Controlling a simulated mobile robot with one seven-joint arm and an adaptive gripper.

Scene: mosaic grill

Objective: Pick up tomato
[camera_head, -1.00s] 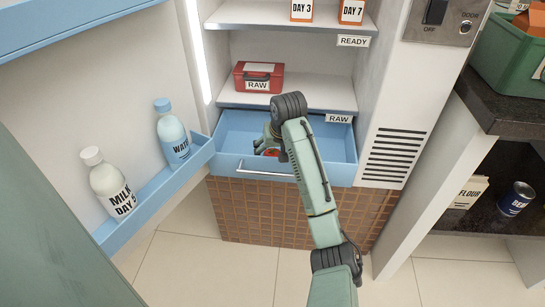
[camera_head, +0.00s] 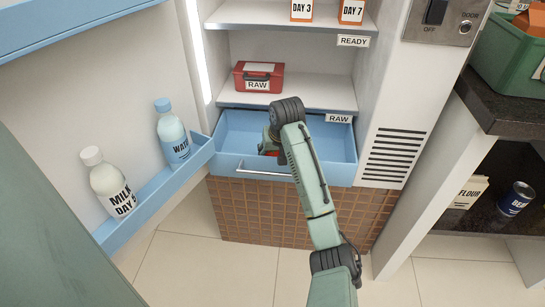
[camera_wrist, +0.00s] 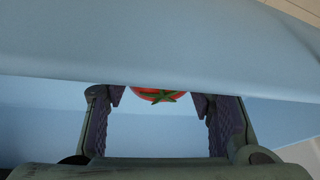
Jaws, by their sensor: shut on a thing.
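The red tomato (camera_head: 272,153) is in the open blue drawer (camera_head: 333,173) of the fridge, mostly covered by my gripper in the head view. In the wrist view the tomato (camera_wrist: 160,95), with its green calyx, sits between my two fingers; a light blue drawer surface hides its upper part and the fingertips. My gripper (camera_wrist: 160,104) is shut on the tomato. In the head view my gripper (camera_head: 267,149) reaches down inside the drawer, near its front wall and handle.
A red box (camera_head: 258,77) labelled RAW stands on the shelf above the drawer. The open door at left holds a milk bottle (camera_head: 108,183) and a water bottle (camera_head: 172,132). The drawer's right side looks empty.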

